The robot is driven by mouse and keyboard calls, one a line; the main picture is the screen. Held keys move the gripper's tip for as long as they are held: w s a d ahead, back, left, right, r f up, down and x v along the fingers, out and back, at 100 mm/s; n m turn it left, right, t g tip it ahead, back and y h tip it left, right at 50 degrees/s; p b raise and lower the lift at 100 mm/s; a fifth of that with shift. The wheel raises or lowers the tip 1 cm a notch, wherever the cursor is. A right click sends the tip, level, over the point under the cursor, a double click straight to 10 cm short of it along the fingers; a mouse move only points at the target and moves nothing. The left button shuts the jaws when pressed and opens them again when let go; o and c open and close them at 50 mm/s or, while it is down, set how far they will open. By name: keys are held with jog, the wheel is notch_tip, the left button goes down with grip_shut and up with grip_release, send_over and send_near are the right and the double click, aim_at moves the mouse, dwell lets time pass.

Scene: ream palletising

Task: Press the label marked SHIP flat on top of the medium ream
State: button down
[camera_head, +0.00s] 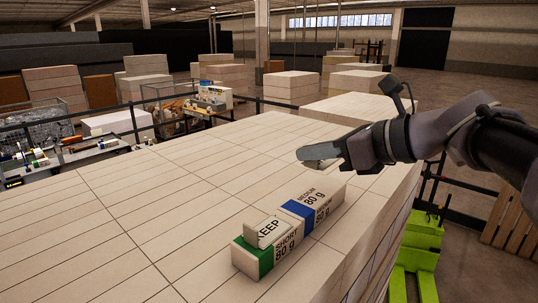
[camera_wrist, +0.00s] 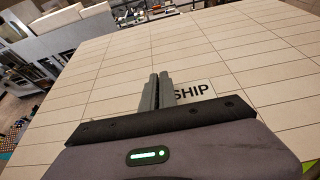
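The medium ream (camera_head: 326,199) lies on the big pale stack, with a blue band and "MEDIUM 80 g" on it. My gripper (camera_head: 312,157) is above it and slightly behind, with clear space between them. In the wrist view the fingers (camera_wrist: 159,84) are close together on the SHIP label (camera_wrist: 194,91), a pale piece with black lettering that sticks out to their right. Part of the label is hidden by the fingers. The medium ream does not show in the wrist view.
The short ream (camera_head: 265,256) with a green band adjoins the medium ream's near end. The KEEP label (camera_head: 268,231) stands tilted on it. The pale stack top (camera_head: 150,190) is otherwise clear. A green pallet truck (camera_head: 418,250) stands below its right edge.

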aim_at(308, 201)
jog(key=shift+s+a+f+b, duration=0.1)
jog(key=shift+a+f+b, duration=0.05)
jog(key=shift+f+b, duration=0.25)
notch_tip(308, 201, down, 5)
jog(key=b, duration=0.3)
jog(key=shift+b, duration=0.35)
jog(key=shift+r, duration=0.15)
dwell(0.3)
jog(key=shift+f, duration=0.6)
jog(key=shift+f, duration=0.35)
dwell(1.1)
jog(key=c, duration=1.6)
grip_release()
